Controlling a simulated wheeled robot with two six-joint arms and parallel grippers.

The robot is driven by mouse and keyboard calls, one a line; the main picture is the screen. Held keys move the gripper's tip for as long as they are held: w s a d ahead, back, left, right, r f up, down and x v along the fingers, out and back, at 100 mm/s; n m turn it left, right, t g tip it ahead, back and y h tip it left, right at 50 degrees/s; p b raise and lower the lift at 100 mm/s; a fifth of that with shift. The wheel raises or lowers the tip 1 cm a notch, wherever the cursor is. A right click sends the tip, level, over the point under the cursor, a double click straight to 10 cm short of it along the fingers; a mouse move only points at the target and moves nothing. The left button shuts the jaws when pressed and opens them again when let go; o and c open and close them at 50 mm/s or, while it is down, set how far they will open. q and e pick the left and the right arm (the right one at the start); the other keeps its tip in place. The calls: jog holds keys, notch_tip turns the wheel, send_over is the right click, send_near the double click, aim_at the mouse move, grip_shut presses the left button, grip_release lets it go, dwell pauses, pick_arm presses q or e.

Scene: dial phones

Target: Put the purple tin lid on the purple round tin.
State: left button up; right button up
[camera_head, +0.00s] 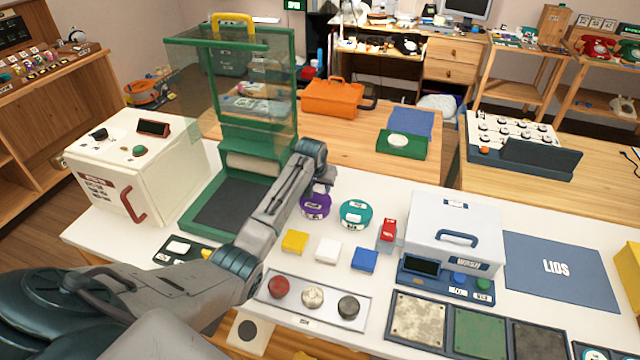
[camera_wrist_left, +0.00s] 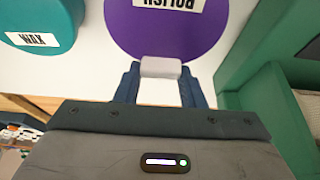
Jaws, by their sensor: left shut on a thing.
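The purple round piece labelled POLISH (camera_head: 315,207) is near the middle of the white table. It also shows at the top of the left wrist view (camera_wrist_left: 165,30). I cannot tell lid and tin apart there, or whether they touch. My left gripper (camera_head: 320,189) is at its far edge in the head view. In the left wrist view, its blue fingers (camera_wrist_left: 160,70) are shut on a light grey block, seemingly the purple tin lid's grip, at the purple edge. The arm hides part of this area. My right gripper is not in view.
A teal tin labelled WAX (camera_head: 355,213) stands just right of the purple piece. A green frame (camera_head: 215,235) rises at left. Yellow (camera_head: 295,242), white and blue blocks lie in front. A grey-white case (camera_head: 455,235) stands right. The blue LIDS mat (camera_head: 585,290) is bare.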

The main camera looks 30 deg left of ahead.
aim_at(315, 201)
pick_arm(q)
jog(key=shift+f, duration=0.15)
jog(key=o, duration=1)
jog(key=b+v, duration=0.2)
jog(key=v, duration=1)
